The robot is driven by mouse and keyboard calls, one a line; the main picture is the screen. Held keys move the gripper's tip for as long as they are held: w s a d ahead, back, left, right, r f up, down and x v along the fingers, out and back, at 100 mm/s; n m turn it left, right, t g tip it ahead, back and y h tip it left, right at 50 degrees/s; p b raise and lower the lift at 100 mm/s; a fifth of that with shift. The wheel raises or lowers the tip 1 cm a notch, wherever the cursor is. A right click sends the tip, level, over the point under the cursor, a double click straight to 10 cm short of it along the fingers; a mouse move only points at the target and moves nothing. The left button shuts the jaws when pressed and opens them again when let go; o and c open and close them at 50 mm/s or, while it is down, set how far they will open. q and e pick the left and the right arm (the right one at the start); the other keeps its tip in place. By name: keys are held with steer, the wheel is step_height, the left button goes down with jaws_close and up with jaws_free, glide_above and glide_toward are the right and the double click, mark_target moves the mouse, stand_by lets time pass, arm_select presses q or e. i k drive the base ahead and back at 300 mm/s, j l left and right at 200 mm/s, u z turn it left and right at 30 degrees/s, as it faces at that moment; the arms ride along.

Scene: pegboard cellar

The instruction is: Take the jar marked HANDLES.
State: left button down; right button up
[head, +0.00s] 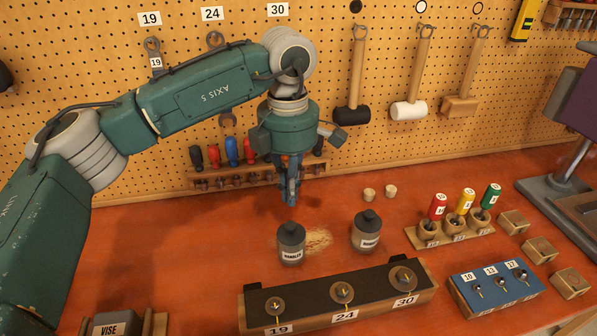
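A grey jar with a dark lid (291,243) stands upright on the red-brown bench; its label appears to read HANDLES. A similar jar (367,231) stands to its right, and its small label is too blurred to read surely. My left gripper (291,198) points down in the air above and behind the left jar, apart from it. Its fingers overlap in this view, so their opening is unclear, and I see nothing held. My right gripper is out of view.
A block (376,296) marked 19, 24 and 30 lies in front of the jars. Right are a rack of coloured-handled tools (450,236), a blue block (492,291) and wooden blocks (540,250). Two small corks (369,194) lie behind. Bench left of the jars is clear.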

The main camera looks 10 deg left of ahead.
mark_target(290, 256)
steer(key=k+l, duration=0.15)
steer(key=k, duration=0.35)
steer(key=k+l, duration=0.15)
steer(key=k, duration=0.35)
steer(key=k+l, duration=0.15)
steer(key=k, duration=0.35)
